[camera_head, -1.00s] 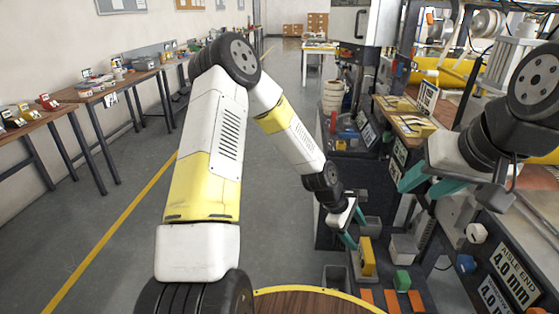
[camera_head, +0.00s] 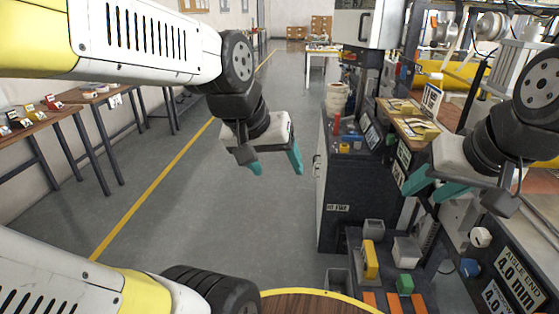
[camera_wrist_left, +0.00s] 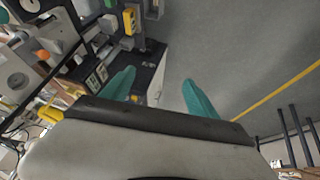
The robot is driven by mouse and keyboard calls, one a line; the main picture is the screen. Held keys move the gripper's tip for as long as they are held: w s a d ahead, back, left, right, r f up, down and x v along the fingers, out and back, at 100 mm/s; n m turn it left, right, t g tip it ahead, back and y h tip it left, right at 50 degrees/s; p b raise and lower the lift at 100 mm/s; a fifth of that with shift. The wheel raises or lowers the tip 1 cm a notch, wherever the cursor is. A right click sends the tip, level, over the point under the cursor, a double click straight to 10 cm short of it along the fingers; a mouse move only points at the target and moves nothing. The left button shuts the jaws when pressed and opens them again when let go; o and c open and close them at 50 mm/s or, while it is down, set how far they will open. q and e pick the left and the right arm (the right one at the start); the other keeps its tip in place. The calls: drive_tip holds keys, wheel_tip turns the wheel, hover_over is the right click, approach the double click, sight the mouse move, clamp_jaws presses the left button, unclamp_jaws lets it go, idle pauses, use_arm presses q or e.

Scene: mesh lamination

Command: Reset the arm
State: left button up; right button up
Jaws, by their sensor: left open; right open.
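My left arm (camera_head: 150,45) comes in from the left and bends down to my left gripper (camera_head: 277,166), which hangs over the open aisle floor. Its two teal fingers are apart with nothing between them. The left wrist view also shows the open fingers (camera_wrist_left: 160,90) with bare grey floor and a dark cabinet beyond. My right gripper (camera_head: 428,188) is at the right, in front of the machine bench. Its teal fingers are apart, and I see nothing held in it.
A dark cabinet (camera_head: 345,205) stands right of my left gripper. A yellow block (camera_head: 370,259), a green block (camera_head: 405,284) and grey bins (camera_head: 407,252) sit on a low shelf. Work tables (camera_head: 85,100) line the left wall. The aisle floor (camera_head: 200,200) is clear.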

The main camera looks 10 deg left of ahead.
use_arm(q)
drive_tip(key=shift+s+a+r+m, duration=0.15)
drive_tip(key=shift+s+r+m, duration=0.05)
drive_tip(key=shift+s, duration=0.35)
drive_tip(key=shift+s+a+r+m, duration=0.15)
drive_tip(key=shift+s+m, duration=0.05)
drive_tip(key=shift+s, duration=0.3)
drive_tip(key=shift+s+a+r+m, duration=0.15)
drive_tip(key=shift+s+r+m, duration=0.05)
drive_tip(key=shift+s, duration=0.35)
